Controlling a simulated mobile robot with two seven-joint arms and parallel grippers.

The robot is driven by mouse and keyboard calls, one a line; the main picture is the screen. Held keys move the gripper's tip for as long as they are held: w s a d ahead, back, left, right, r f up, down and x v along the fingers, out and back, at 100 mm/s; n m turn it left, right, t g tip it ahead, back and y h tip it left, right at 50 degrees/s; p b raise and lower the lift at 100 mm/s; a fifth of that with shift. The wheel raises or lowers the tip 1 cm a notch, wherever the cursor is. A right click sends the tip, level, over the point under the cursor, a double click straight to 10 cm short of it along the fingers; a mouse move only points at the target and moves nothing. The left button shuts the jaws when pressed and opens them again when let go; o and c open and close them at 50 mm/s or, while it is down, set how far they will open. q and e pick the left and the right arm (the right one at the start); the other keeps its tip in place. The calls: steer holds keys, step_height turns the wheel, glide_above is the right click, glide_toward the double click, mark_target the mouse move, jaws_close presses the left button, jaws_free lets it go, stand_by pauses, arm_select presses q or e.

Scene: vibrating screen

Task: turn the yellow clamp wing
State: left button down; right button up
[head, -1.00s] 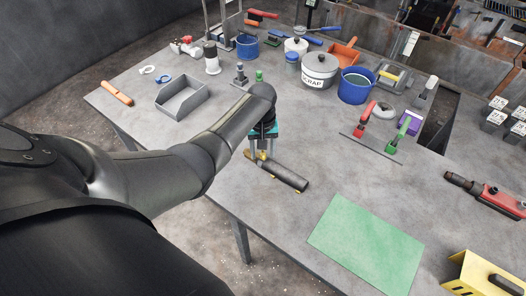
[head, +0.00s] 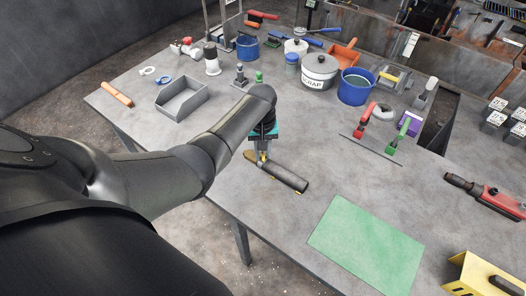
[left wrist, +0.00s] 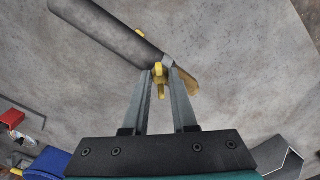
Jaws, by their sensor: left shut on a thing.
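The yellow clamp wing (left wrist: 159,72) sits on a dark grey cylindrical tool with a yellowish end. The tool (head: 285,176) lies on the table near its front edge; its body (left wrist: 115,35) also shows in the left wrist view. My left gripper (head: 262,158) reaches down over the left end of the tool. In the left wrist view its two fingertips (left wrist: 160,74) are closed on the wing, one on each side. The head view shows the wing only as a small yellow spot below the fingers. My right gripper is not in view.
A green mat (head: 367,243) lies to the right of the tool. A grey open bin (head: 182,100) stands to the left. Pots, blue tubs and clamps with red and green handles (head: 394,144) stand further back. The table around the tool is clear.

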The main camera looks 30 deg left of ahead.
arm_select(q)
steer(key=shift+m, duration=0.4)
steer(key=m+p, duration=0.1)
steer(key=m, duration=0.1)
steer(key=shift+a+r+m+p, duration=0.1)
steer(key=shift+m+p, duration=0.3)
steer(key=m, duration=0.2)
steer(key=shift+m+p, duration=0.35)
steer(key=shift+m, duration=0.05)
steer(key=m, duration=0.2)
steer(key=shift+a+m, duration=0.1)
steer(key=shift+m, duration=0.2)
steer(key=m, duration=0.5)
steer(key=shift+a+m, duration=0.1)
steer(key=shift+m, duration=2.1)
steer(key=shift+w+m, duration=0.1)
steer(key=shift+m, duration=0.5)
steer(key=c, duration=0.7)
jaws_free()
